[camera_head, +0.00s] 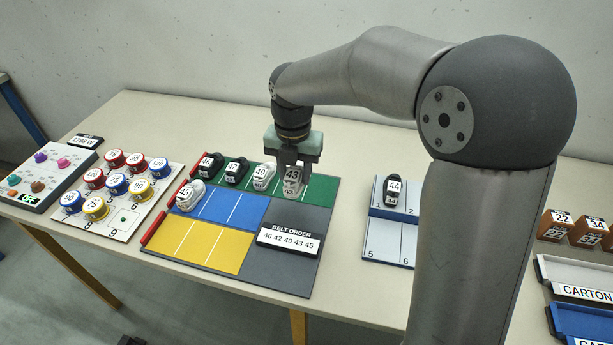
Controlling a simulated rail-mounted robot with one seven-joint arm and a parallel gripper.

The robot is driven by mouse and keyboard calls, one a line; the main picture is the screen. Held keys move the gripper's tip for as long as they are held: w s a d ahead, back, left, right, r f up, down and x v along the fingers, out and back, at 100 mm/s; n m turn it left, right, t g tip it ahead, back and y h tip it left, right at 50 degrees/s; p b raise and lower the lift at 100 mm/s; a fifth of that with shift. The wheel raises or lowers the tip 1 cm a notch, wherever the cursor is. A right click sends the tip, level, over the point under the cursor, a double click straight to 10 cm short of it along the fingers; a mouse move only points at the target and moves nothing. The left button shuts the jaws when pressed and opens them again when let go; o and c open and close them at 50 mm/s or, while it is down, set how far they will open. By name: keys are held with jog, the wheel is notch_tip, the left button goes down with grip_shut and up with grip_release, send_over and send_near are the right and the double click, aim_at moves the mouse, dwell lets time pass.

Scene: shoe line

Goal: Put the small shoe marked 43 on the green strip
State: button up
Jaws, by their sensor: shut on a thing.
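The small grey-white shoe marked 43 (292,187) is between the fingers of my gripper (292,166), over the right part of the green strip (322,188). My gripper is shut on it from above. I cannot tell whether the shoe's sole touches the strip. Left of it on the green strip stand a white shoe marked 40 (263,177), a dark shoe marked 42 (236,171) and a dark shoe marked 46 (208,167), in a row.
A shoe marked 45 (189,195) is at the left end of the blue strip (225,208). The yellow strip (200,244) is bare. A sign (289,239) reads belt order 46 42 40 43 45. A shoe marked 44 (393,190) stands on a numbered rack (390,241) to the right.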

jog(key=w+f, duration=0.2)
jog(key=w, duration=0.1)
jog(key=w+a+f+p, duration=0.1)
jog(key=w+f, duration=0.2)
jog(key=w, duration=0.1)
jog(key=w+f, duration=0.3)
jog(key=shift+w+a+p, duration=0.15)
jog(key=shift+w+p, duration=0.1)
jog(key=shift+p, duration=0.1)
jog(key=shift+w+f, duration=0.2)
jog(key=shift+f, duration=1.65)
